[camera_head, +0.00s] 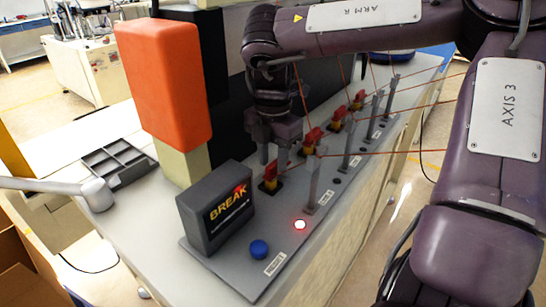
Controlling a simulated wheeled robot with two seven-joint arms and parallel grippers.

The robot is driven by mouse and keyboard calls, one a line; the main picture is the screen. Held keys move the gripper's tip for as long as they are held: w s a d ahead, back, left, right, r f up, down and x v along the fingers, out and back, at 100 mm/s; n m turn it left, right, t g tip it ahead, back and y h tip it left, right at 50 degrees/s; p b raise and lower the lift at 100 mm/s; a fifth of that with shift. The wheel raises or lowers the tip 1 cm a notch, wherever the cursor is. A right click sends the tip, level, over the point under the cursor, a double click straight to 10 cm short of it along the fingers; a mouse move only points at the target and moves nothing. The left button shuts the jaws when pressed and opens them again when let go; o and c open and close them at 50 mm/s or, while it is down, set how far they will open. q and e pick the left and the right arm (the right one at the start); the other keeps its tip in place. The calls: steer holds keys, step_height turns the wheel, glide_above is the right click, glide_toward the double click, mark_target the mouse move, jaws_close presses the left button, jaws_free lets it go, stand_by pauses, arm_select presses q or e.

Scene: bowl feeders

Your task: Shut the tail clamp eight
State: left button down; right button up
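A row of small clamps with red handles and yellow-and-black bases runs along the grey plate (228,262), away from me. The nearest clamp (270,180) is partly hidden by my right gripper (274,160). Further back stand more red clamps (311,139) (336,121) (358,99). The labels are too small to read, so I cannot tell which is number eight. My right gripper points down just over the nearest clamp, its two fingers apart. Whether they touch the handle is unclear. My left gripper is not in view.
Grey posts (313,188) with thin red cords stand right of the clamps. An orange block (165,85) stands left of the gripper, beside a grey tray (118,160).

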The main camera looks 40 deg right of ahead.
mark_target(273, 163)
step_height(273, 163, up, 8)
steer(key=shift+f, duration=0.1)
stand_by(0.4)
stand_by(0.5)
